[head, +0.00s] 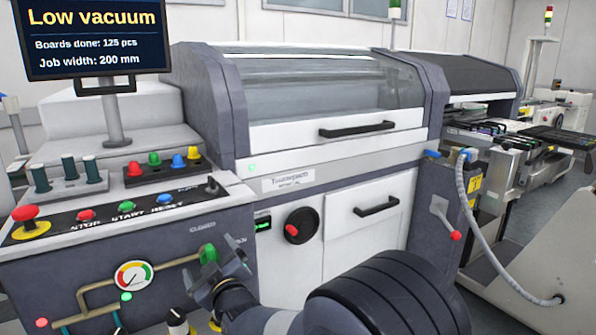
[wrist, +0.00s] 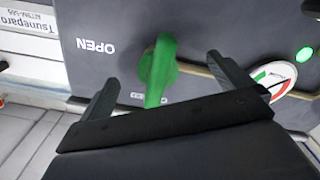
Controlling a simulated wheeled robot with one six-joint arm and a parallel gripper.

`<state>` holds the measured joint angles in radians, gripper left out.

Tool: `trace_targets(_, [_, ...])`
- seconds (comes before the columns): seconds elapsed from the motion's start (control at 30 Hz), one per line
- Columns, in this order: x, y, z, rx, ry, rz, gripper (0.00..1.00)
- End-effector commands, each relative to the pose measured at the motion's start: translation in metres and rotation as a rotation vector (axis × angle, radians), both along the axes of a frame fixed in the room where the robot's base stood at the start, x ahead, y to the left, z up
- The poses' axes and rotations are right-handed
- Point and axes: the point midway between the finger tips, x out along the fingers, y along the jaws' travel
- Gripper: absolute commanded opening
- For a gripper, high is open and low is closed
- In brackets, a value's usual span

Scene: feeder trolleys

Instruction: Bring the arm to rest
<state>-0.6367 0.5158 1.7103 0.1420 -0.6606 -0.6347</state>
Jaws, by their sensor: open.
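My gripper (head: 214,268) is open in front of the machine's left panel, low in the head view. In the wrist view its two dark fingers stand apart, with the green valve handle (wrist: 159,68) showing between them. I cannot tell whether either finger touches it. In the head view the green handle (head: 208,254) is just beyond the fingers, at the right end of a brass pipe. My dark, rounded arm link fills the bottom middle of the head view.
A pressure gauge (head: 133,277) sits left of the handle. Above are a button panel (head: 120,213) with a red emergency stop (head: 25,213) and a screen (head: 92,40) reading "Low vacuum". A door handle (head: 377,206) and a grey hose (head: 478,225) are to the right.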

Motion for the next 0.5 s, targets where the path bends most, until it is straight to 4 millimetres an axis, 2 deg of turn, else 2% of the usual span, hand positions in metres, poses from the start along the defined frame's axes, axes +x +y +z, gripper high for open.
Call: trace_targets(0.5, [0.0015,-0.0023,0.0031,0.329,0.204,0.0,0.98])
